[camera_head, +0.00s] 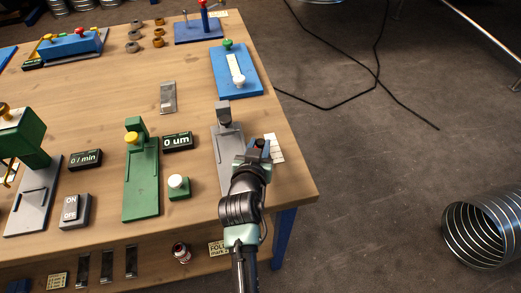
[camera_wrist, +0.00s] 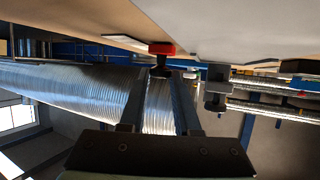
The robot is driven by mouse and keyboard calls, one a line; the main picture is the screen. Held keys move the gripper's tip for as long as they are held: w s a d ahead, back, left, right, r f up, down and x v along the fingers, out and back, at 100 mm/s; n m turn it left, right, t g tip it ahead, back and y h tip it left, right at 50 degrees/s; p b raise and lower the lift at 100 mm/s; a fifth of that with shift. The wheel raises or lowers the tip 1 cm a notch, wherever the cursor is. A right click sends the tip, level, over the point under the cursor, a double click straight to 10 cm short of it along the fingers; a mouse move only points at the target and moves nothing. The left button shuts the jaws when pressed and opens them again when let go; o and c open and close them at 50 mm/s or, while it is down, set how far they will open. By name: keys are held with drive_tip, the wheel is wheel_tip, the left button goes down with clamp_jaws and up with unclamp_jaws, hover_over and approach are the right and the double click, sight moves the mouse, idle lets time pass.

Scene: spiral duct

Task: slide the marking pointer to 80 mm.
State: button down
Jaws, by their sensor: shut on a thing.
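My gripper (camera_head: 261,147) is at the right front of the workbench, beside a grey fixture with a slotted plate (camera_head: 226,146). In the wrist view my gripper (camera_wrist: 157,73) has its two fingers closed around a small knob with a dark stem and a red end (camera_wrist: 161,48). This seems to be the marking pointer. In the head view a dark knob (camera_head: 260,142) shows between the fingertips. A white strip with marks (camera_head: 276,149) lies just right of the fingers. Its numbers are too small to read, so the pointer's position cannot be told.
A green fixture with a yellow knob (camera_head: 141,175) and a "0 um" display (camera_head: 177,142) stand to the left. A blue fixture with a white slider (camera_head: 236,72) stands behind. The bench's right edge is close to my gripper. A spiral duct (camera_head: 487,235) lies on the floor.

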drive_tip(key=c, duration=0.6)
unclamp_jaws()
drive_tip(key=v, duration=1.3)
drive_tip(key=shift+a, duration=0.1)
